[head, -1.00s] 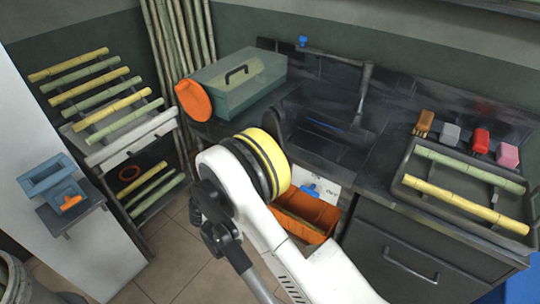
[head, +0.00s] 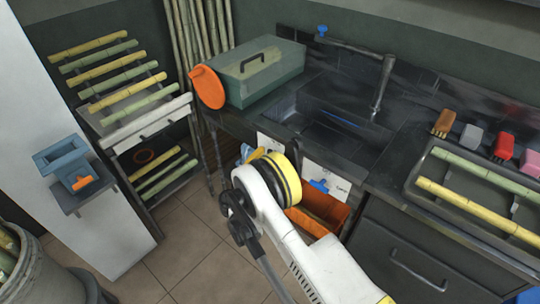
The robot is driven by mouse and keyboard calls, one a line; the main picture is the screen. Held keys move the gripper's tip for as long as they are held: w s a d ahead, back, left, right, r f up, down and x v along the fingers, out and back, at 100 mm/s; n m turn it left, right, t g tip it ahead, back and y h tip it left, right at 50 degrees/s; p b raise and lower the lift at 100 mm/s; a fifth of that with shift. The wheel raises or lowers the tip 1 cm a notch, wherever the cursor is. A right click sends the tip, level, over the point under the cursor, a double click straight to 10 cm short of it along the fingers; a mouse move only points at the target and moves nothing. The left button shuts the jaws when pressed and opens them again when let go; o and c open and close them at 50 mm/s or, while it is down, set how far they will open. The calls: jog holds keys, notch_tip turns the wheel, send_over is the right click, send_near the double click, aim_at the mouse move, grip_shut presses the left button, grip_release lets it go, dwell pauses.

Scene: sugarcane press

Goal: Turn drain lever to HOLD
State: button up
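A blue lever (head: 320,185) sits on a white labelled plate (head: 338,178) on the front of the sink counter. The label's words are too small to read, so I cannot tell which position the lever points to. A second white plate (head: 275,147) is to its left, partly hidden behind my arm. A small blue part (head: 247,152) shows beside that plate, just above my arm's yellow-banded joint. My arm reaches up from the lower right in front of the counter. My gripper's fingers are not visible.
An orange bin (head: 325,207) is below the lever plate. The black sink (head: 335,135) and a green toolbox (head: 255,75) are above. A tray of cane (head: 440,200) is at right, a cane rack (head: 150,110) at left. A blue wall box (head: 62,158) has an orange handle.

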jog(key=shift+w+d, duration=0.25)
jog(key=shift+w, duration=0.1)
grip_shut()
